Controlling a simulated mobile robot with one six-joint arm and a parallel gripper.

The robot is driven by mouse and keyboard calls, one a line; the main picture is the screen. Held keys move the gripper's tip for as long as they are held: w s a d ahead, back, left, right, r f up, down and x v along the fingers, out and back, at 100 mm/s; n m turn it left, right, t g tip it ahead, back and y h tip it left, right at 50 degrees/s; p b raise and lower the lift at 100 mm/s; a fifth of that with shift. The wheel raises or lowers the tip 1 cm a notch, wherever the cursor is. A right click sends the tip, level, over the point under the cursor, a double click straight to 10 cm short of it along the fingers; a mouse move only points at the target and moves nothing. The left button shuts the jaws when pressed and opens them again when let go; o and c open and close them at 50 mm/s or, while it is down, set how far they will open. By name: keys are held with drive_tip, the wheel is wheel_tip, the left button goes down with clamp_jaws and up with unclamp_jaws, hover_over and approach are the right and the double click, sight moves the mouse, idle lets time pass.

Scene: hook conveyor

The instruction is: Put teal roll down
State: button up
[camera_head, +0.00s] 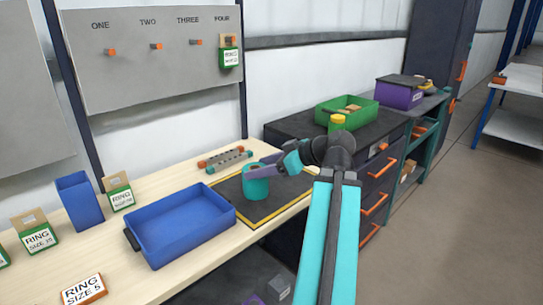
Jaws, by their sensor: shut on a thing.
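The teal roll (256,187) is a short cylinder standing upright over the dark mat with a yellow edge (285,209), right of the blue tray. My gripper (264,169) is shut on the roll at its upper right side. My arm reaches in from the lower right. I cannot tell whether the roll's underside touches the mat.
A blue tray (182,238) stands left of the mat, with a tall blue bin (80,200) behind it. A bar with orange ends (226,159) lies behind the mat. Ring-size cards (118,194) stand at the left. A dark cabinet (290,131) carries a green crate (326,111).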

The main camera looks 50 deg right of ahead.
drive_tip(key=shift+w+d+r+p, duration=0.1)
drive_tip(key=shift+w+d+p, duration=0.25)
drive_tip(key=shift+p, duration=0.75)
drive_tip(key=shift+w+d+r+p, duration=0.1)
drive_tip(key=shift+d+p, duration=0.4)
drive_tip(key=shift+p, duration=0.55)
drive_tip(key=shift+w+d+p, duration=0.1)
drive_tip(key=shift+d+p, duration=0.1)
drive_tip(key=shift+p, duration=0.45)
drive_tip(key=p, duration=0.3)
drive_tip(key=d+p, duration=0.1)
drive_tip(key=p, duration=0.3)
drive_tip(key=shift+w+d+f, duration=0.2)
drive_tip(key=shift+w, duration=0.15)
drive_tip(key=w+d+f+p, duration=0.1)
drive_tip(key=w+d, duration=0.2)
drive_tip(key=d, duration=0.4)
drive_tip(key=shift+w, duration=0.3)
drive_tip(key=shift+f+p, duration=0.1)
drive_tip(key=shift+p, duration=0.2)
drive_tip(key=shift+f+p, duration=0.65)
drive_tip(key=shift+f, duration=1.05)
drive_tip(key=shift+f, duration=0.1)
drive_tip(key=o, duration=1.7)
